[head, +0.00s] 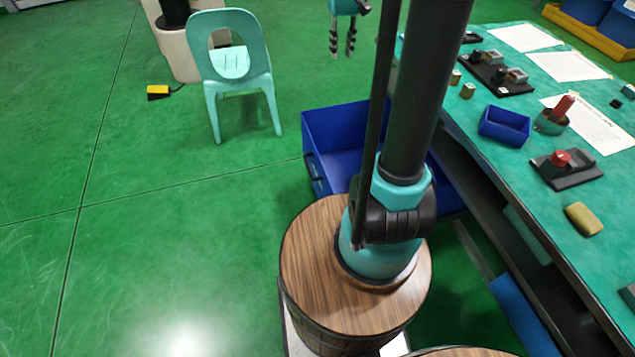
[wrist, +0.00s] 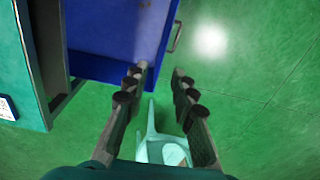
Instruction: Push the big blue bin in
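The big blue bin (head: 335,122) is an open box low by the floor, sticking out to the left from under the workbench. My arm hides its middle and right part in the head view. Its handle (head: 317,182) is on the end that faces left. In the wrist view the bin (wrist: 120,35) fills the upper middle, with the handle (wrist: 176,37) at its right end. My gripper (head: 342,50) is open and points down, its fingers apart and empty. In the wrist view my gripper (wrist: 160,70) shows near the bin's edge; I see no clear contact.
The workbench (head: 535,60) with a teal top runs along the right, carrying a small blue tray (head: 504,125), papers and fixtures. A teal chair (head: 230,65) stands at upper left, and in the wrist view (wrist: 160,148). A yellow pedal (head: 158,91) lies farther left. Green floor is clear at left.

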